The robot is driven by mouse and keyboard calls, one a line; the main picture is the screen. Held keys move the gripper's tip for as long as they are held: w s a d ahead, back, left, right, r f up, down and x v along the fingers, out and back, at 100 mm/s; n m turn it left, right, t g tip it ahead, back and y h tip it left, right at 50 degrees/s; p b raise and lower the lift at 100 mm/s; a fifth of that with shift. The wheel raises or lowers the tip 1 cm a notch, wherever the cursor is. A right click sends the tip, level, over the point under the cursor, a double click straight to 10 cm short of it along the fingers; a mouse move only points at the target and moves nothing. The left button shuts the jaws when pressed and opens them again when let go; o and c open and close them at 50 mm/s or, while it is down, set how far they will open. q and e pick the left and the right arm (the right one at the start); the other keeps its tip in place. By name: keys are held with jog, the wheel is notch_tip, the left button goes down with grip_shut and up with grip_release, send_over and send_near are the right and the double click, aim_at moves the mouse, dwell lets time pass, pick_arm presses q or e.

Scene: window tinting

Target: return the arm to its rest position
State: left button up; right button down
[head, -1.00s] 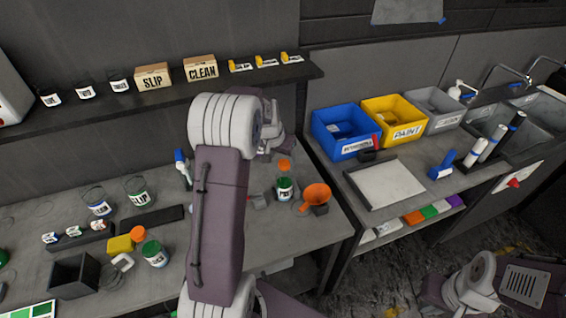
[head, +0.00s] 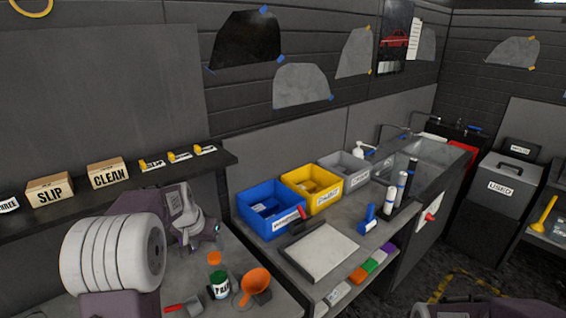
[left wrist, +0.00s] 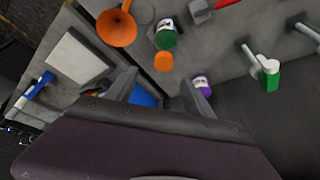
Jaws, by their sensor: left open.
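My left arm comes in at the lower left of the head view. Its left gripper (head: 212,232) is in front of the shelf, above the work table, partly hidden by my own wrist. In the left wrist view the two fingers of the left gripper (left wrist: 160,95) stand apart with nothing between them. My right gripper is out of sight; only a dark part of my right arm shows at the bottom right of the head view.
A green-labelled bottle (head: 220,287) and an orange funnel (head: 256,281) stand on the table below and right of my left gripper. Blue (head: 268,207), yellow (head: 309,190) and grey (head: 345,169) bins line the side counter. The shelf (head: 226,158) holds boxes.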

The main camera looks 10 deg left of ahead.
pick_arm(q)
jog(key=s+d+f+m+g+h+b, duration=0.1)
jog(key=s+d+f, duration=0.25)
jog(key=d, duration=0.25)
jog(key=s+d+f+m+b, duration=0.2)
jog(key=s+d, duration=0.2)
jog(key=d, duration=0.2)
jog(key=s+d+f+n+g, duration=0.1)
jog(key=s+f, duration=0.2)
jog(key=s, duration=0.4)
jog(key=s+d+f+n+g, duration=0.1)
jog(key=s+f, duration=0.3)
jog(key=s, duration=0.3)
jog(key=shift+n, duration=0.3)
jog(key=shift+d, duration=0.1)
jog(key=shift+d, duration=0.1)
